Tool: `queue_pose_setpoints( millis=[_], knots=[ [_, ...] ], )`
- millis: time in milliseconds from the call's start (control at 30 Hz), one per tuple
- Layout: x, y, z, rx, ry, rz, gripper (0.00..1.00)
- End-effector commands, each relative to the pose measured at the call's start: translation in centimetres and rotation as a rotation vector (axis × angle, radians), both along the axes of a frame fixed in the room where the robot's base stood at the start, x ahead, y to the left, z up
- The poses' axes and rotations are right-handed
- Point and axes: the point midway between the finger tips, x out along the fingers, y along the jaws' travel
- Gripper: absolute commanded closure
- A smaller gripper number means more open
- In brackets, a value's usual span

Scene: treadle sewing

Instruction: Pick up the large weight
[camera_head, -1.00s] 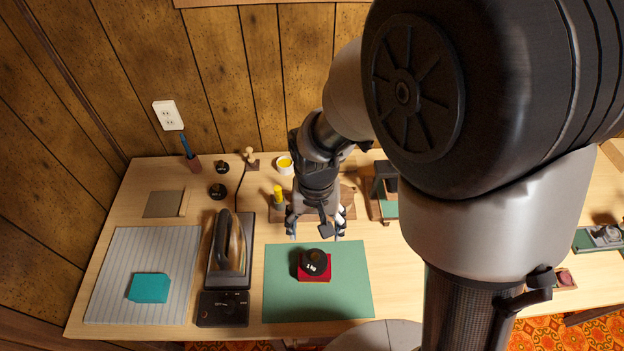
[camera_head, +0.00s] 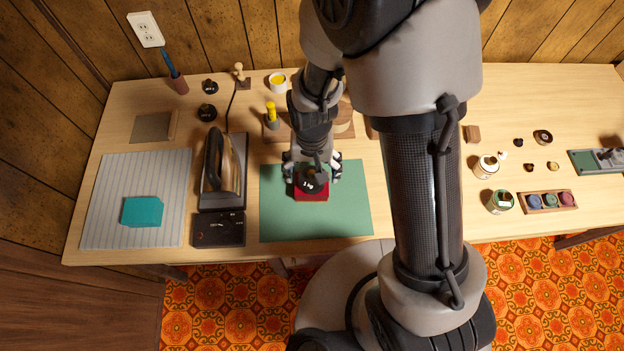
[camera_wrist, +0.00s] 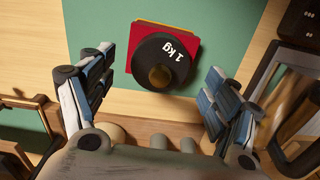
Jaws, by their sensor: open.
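The large weight (camera_head: 313,182) is a round black disc marked "1 kg". My gripper (camera_head: 312,175) is open above the mat at the weight. In the wrist view its two fingers (camera_wrist: 158,100) are spread wide, with the weight ahead and between them, touching neither as far as I can see.
An iron (camera_head: 224,175) and a black box (camera_head: 218,230) stand left of the mat. A teal folded cloth (camera_head: 143,212) lies on a striped board (camera_head: 105,225). The mat's front part is clear.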

Motion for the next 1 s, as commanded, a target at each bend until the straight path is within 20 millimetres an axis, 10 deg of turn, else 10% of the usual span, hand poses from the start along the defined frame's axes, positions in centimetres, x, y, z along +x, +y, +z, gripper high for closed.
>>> queue_pose_setpoints(
  millis=[400, 1000],
  knots=[
    [-0.1, 0.0, -3.0, 0.000, 0.000, 0.000, 0.19],
    [-0.1, 0.0, -3.0, 0.000, 0.001, 0.000, 0.59]
  ],
)
